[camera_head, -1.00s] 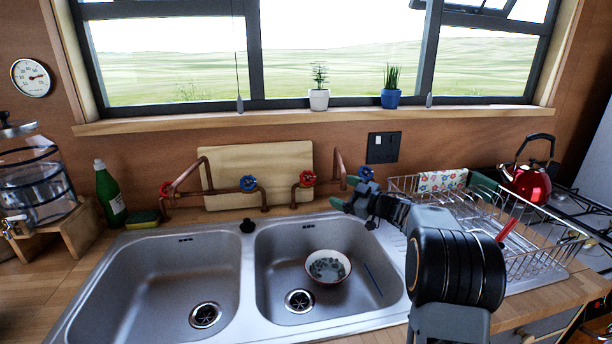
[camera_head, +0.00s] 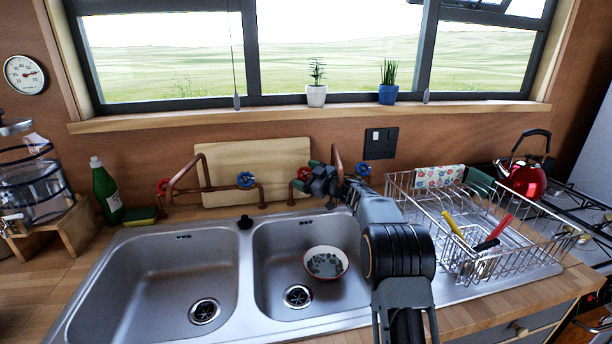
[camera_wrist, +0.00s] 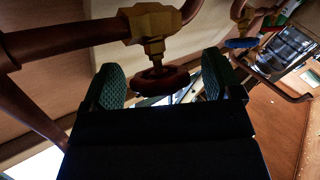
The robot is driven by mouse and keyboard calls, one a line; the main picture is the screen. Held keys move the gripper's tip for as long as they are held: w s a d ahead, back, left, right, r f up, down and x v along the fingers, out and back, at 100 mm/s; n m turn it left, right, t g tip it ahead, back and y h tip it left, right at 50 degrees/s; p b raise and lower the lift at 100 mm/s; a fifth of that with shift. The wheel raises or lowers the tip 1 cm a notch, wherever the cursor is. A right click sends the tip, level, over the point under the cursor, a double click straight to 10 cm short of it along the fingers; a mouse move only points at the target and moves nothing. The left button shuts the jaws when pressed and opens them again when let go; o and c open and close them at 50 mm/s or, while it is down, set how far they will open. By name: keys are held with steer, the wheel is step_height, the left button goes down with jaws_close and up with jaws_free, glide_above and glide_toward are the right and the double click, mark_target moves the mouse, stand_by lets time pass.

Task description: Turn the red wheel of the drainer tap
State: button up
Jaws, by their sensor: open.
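The drainer tap is the right copper tap (camera_head: 338,165) behind the right basin. Its red wheel (camera_head: 304,173) is at its left end and is partly covered by my gripper (camera_head: 314,179). In the wrist view the red wheel (camera_wrist: 162,80) looks dark red and sits below a brass valve body (camera_wrist: 153,25). My gripper (camera_wrist: 163,80) is open, with one green-padded finger on each side of the wheel. I see small gaps between the pads and the wheel. The tap's blue wheel (camera_head: 363,168) is to the right of my gripper.
The left tap (camera_head: 200,175) has its own red wheel (camera_head: 163,187) and blue wheel (camera_head: 245,180). A cutting board (camera_head: 225,160) leans on the wall behind. A bowl (camera_head: 326,262) is in the right basin. A wire dish rack (camera_head: 550,262) stands right of my arm.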

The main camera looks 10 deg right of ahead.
steer(key=shift+w+a, duration=0.1)
steer(key=c, duration=0.9)
steer(key=r+n+g+p, duration=0.1)
steer(key=p, duration=0.3)
steer(key=n+g+y+p, duration=0.1)
steer(key=n+g+p, duration=0.1)
steer(key=p, duration=0.4)
steer(key=shift+f+n+g+y, duration=0.1)
steer(key=shift+n+g+y, duration=0.2)
steer(key=shift+n, duration=0.1)
steer(key=shift+f+n+g+p, duration=0.35)
steer(key=shift+n+g+p, duration=0.05)
steer(key=shift+p, duration=0.35)
steer(key=o, duration=0.9)
